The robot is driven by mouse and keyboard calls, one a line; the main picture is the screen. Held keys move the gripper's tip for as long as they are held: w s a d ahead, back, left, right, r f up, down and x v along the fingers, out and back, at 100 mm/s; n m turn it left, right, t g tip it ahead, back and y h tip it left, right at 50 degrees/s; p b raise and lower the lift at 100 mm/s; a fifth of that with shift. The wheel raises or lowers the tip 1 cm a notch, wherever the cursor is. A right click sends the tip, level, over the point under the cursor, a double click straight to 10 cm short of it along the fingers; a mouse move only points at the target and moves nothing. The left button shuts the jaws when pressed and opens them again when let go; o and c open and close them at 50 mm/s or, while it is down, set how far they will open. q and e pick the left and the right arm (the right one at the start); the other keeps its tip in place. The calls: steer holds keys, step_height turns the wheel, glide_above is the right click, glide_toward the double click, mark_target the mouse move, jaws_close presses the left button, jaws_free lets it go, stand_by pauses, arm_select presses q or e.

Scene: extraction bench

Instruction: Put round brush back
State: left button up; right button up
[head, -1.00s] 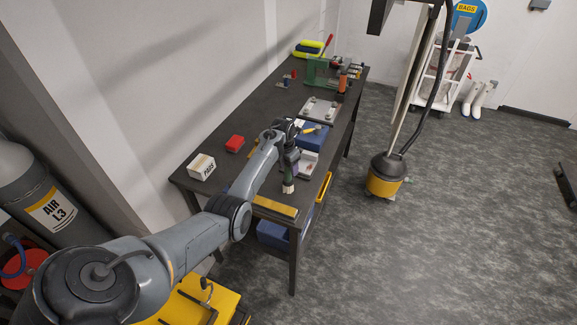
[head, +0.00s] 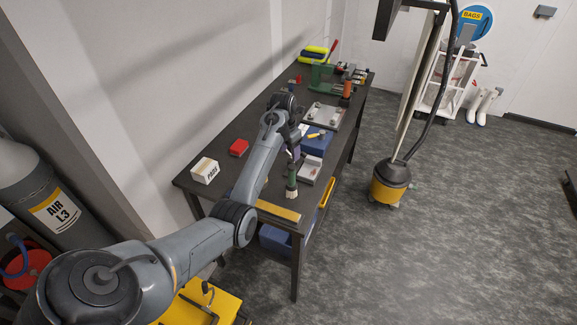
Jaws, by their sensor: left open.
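A round brush (head: 291,181) with a green handle and pale bristles shows upright, bristles down, near the front edge of the dark bench (head: 224,168). My left gripper (head: 294,157) is open just above the brush handle. Its fingers are small and dark here, and I cannot tell whether they touch the handle. What the bristles rest on is not clear. My right gripper is not in view.
Beside the brush are a pale tray (head: 310,171) and a blue box (head: 318,145). A white pads box (head: 206,171) and a red block (head: 239,147) lie to the left. A metal plate (head: 325,116) and green device (head: 322,76) are farther back.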

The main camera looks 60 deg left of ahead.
arm_select(q)
steer(key=shift+r, duration=0.15)
steer(key=s+d+f+m+y, duration=0.1)
steer(key=s+d+f+m, duration=0.25)
steer(key=d+m, duration=0.4)
steer(key=s+d+f+m+y, duration=0.1)
steer(key=s+d+f+m, duration=0.2)
steer(key=d+f+m, duration=0.35)
steer(key=s+d+f+m+y, duration=0.15)
steer(key=s+d+m, duration=0.25)
steer(key=d+m, duration=0.45)
steer(key=s+d+r+m+t+h, duration=0.1)
steer(key=s+d+m+h, duration=0.3)
steer(key=s+d+m, duration=1.1)
steer(key=d+m+t, duration=0.1)
steer(key=d+m, duration=0.2)
steer(key=d, duration=0.1)
steer(key=shift+s+d, duration=0.15)
steer(key=shift+s, duration=0.1)
steer(key=shift+r, duration=0.15)
